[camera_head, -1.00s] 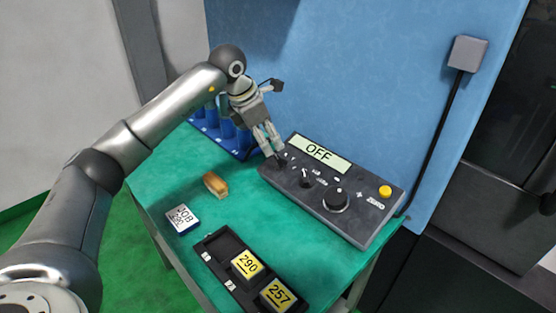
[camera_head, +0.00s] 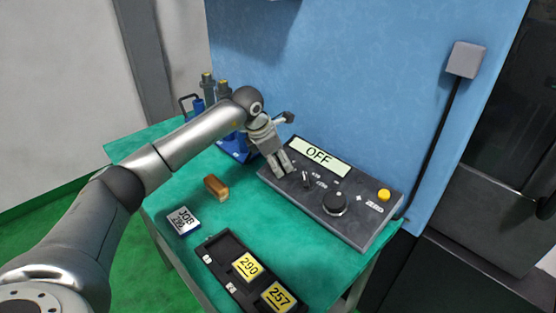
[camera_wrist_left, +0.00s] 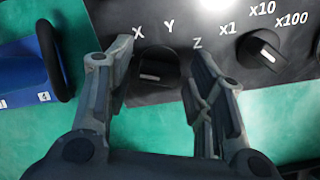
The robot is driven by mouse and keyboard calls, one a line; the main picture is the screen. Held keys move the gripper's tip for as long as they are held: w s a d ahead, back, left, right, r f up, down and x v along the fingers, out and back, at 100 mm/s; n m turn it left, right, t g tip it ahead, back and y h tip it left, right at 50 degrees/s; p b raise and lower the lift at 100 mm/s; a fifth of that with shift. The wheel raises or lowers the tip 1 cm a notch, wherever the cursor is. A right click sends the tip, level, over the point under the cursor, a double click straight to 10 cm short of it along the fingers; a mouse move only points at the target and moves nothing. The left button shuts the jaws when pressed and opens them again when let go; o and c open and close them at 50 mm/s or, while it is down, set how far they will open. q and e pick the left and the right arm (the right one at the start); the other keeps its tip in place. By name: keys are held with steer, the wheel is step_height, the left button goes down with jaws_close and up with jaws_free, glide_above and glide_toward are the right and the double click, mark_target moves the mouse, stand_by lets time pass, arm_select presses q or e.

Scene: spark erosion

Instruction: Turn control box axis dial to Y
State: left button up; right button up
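The dark control box (camera_head: 355,225) lies on the green table, its display reading OFF. Its axis dial (camera_wrist_left: 157,68) shows in the left wrist view as a black knob under the printed letters X, Y and Z. I cannot tell for sure which letter it points to. My left gripper (camera_head: 284,173) is at the box's left end, pointing down; in the head view it hides the axis dial. In the wrist view the left gripper (camera_wrist_left: 165,54) is open, one finger on each side of the dial, with gaps visible. My right gripper is not in view.
A multiplier knob (camera_wrist_left: 262,50) marked x1, x10, x100 sits right of the axis dial. A large round dial (camera_head: 335,203) and a yellow button (camera_head: 384,194) are further right. A blue holder (camera_head: 232,150) stands behind the gripper. A black tray (camera_head: 222,270) lies in front.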

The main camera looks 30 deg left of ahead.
arm_select(q)
steer(key=c, duration=0.7)
steer(key=shift+m, duration=0.3)
steer(key=shift+m+b, duration=0.6)
steer(key=shift+m, duration=0.3)
steer(key=m+b, duration=0.1)
steer(key=m, duration=0.3)
steer(key=shift+m, duration=0.3)
steer(key=m+b, duration=0.1)
steer(key=m, duration=0.4)
steer(key=m+b, duration=0.1)
steer(key=m, duration=0.4)
steer(key=shift+s+m, duration=0.1)
steer(key=shift+m, duration=0.3)
steer(key=shift+g, duration=0.3)
